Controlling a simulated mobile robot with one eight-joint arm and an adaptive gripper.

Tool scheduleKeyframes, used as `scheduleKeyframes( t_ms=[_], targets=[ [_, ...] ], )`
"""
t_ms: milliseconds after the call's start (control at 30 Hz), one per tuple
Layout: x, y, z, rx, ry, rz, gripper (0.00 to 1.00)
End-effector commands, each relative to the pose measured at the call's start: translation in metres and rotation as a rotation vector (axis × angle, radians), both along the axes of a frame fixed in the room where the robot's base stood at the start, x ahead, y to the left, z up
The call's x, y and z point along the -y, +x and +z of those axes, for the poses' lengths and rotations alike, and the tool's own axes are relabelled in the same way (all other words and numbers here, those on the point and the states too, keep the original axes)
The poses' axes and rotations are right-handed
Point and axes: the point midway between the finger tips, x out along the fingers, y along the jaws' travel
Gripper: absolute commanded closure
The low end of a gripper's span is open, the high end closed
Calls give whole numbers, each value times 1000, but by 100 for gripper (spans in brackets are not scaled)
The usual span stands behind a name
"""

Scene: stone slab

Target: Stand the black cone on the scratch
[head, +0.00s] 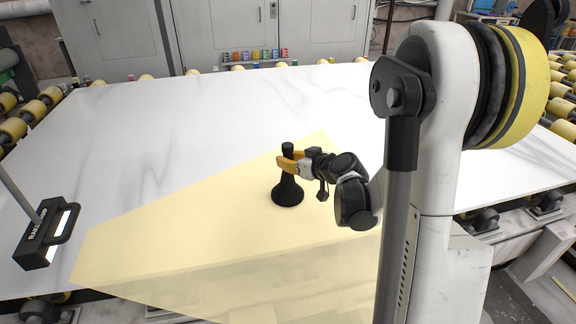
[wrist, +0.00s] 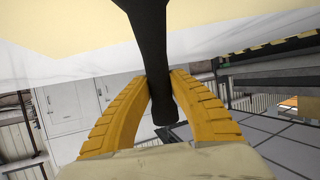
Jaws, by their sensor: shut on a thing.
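The black cone (head: 287,190) is upright over the pale yellow area (head: 180,235) of the white stone slab, with a wide round base and a narrow neck. I cannot tell whether its base touches the slab. My gripper (head: 288,163) has its yellow fingers shut around the neck. In the wrist view the black cone (wrist: 150,50) passes between the two yellow fingers (wrist: 160,95), its thin end toward the camera. The scratch does not show in either view; only faint grey veins show in the stone.
A black lamp or tool head (head: 48,235) on a pole stands at the slab's left edge. Yellow rollers (head: 30,112) flank the slab.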

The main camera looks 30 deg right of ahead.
Motion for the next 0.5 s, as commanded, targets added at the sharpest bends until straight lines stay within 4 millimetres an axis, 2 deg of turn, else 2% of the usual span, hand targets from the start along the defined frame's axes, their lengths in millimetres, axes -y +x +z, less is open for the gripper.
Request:
scheduleKeyframes(
  t_ms=[33,367,400,433,500],
  targets=[
    [0,0,-5,1,1,0,100],
    [0,0,-7,0,0,0,100],
    [0,0,-7,0,0,0,70],
    [0,0,-6,0,0,0,61],
    [0,0,-6,0,0,0,58]
  ],
)
